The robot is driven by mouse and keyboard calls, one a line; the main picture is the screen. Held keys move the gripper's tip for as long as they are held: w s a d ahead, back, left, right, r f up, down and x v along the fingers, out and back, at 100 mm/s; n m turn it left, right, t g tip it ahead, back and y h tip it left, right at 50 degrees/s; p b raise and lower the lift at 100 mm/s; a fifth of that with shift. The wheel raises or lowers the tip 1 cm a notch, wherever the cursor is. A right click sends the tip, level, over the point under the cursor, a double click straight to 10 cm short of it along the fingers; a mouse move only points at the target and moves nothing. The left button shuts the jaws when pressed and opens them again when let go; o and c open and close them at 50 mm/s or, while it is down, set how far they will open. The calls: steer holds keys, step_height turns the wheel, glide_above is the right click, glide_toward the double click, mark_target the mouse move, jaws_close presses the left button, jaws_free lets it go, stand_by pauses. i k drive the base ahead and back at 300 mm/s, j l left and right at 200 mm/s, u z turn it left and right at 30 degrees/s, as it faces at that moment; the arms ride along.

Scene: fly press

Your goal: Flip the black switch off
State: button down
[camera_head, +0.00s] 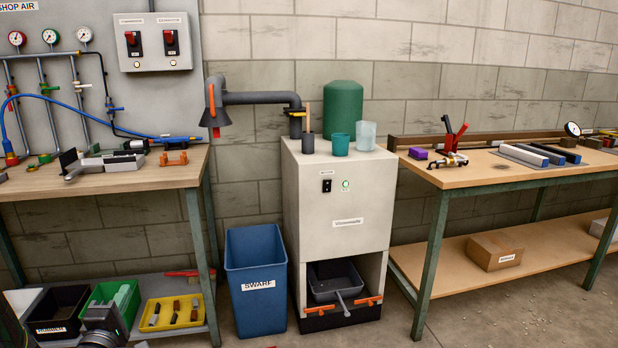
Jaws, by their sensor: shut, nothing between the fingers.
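The black switch (326,186) is a small rocker on the upper front of a light grey cabinet (362,204), in the middle of the view. A green lamp (346,184) glows to its right. The switch is too small to tell which way its rocker is tilted. My gripper (104,314) is low at the left, by the shelf under the left bench, well away from the switch. It is shut and empty; its fingertips are hard to make out.
A blue swarf bin (257,284) stands left of the cabinet. A left bench (112,181) and a right bench (468,178) flank it. Cups stand on the cabinet top, and a tray (335,281) sits in its lower opening. The space before the switch is clear.

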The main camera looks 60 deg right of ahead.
mark_target(326, 183)
steer(key=k+l, duration=0.1)
steer(key=l, duration=0.8)
steer(key=k+l+u, duration=0.1)
steer(key=l, duration=0.35)
steer(key=k+l, duration=0.15)
steer(key=l, duration=0.35)
steer(key=k+l, duration=0.1)
steer(key=l, duration=0.35)
steer(key=k+l, duration=0.1)
steer(key=l, duration=0.35)
steer(key=k+l+u, duration=0.1)
steer(key=l, duration=0.35)
steer(key=k+l, duration=0.1)
steer(key=l, duration=0.35)
